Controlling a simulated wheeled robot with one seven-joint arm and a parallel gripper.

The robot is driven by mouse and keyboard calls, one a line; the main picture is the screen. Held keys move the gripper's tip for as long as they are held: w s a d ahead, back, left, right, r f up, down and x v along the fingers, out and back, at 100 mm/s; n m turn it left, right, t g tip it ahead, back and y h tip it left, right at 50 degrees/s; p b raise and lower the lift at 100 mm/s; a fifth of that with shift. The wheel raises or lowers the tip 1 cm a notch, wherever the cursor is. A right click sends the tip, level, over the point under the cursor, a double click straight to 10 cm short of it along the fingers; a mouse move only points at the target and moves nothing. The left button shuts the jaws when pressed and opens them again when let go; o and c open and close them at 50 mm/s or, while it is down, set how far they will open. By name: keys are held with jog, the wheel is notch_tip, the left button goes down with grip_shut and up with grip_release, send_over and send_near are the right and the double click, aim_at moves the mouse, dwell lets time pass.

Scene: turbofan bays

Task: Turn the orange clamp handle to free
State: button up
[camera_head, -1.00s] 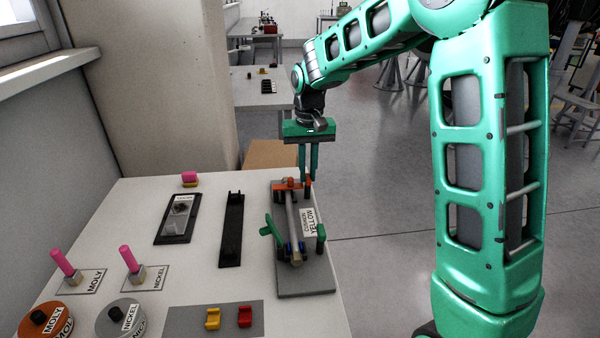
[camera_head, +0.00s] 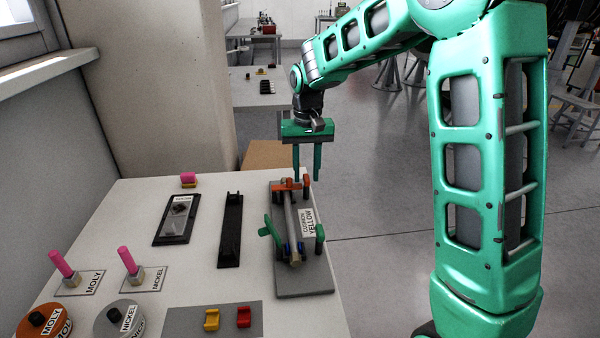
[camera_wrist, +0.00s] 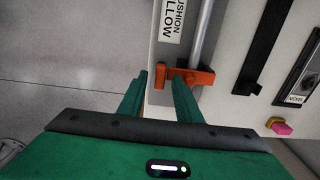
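The orange clamp (camera_head: 286,186) sits across the far end of a grey rod on a grey fixture plate (camera_head: 305,284) labelled YELLOW. It also shows in the wrist view (camera_wrist: 194,76). A small orange tab (camera_wrist: 160,79) stands at the clamp's left end there, in line with the gap between my fingers. My gripper (camera_head: 306,178) is open and empty, pointing down above the clamp end of the plate. In the wrist view the right finger (camera_wrist: 182,97) covers part of the clamp's near side. I cannot tell whether either finger touches it.
A green handle (camera_head: 270,231) and green posts stand on the same plate. A black rail (camera_head: 232,229) and a black tray (camera_head: 177,219) lie to the left. Yellow and red blocks (camera_head: 244,316) sit near the front. Open floor lies to the right.

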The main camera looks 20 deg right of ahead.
aim_at(307, 176)
notch_tip(307, 176, up, 11)
jog(key=shift+f, duration=0.15)
dwell(0.6)
jog(key=s+d+f+m, duration=0.1)
jog(key=s+d, duration=0.6)
jog(key=s, duration=0.3)
jog(key=s+d+f+m, duration=0.1)
jog(key=s+d, duration=0.6)
jog(key=s, duration=0.2)
jog(key=s+d+f+m, duration=0.1)
jog(key=s+f, duration=0.2)
jog(key=s, duration=0.5)
jog(key=s+d+f+m, duration=0.1)
jog(key=s+f, duration=0.3)
jog(key=s, duration=0.5)
jog(key=shift+s, duration=0.3)
jog(key=shift+w+d, duration=0.1)
jog(key=shift+w+f, duration=0.2)
jog(key=shift+w, duration=0.3)
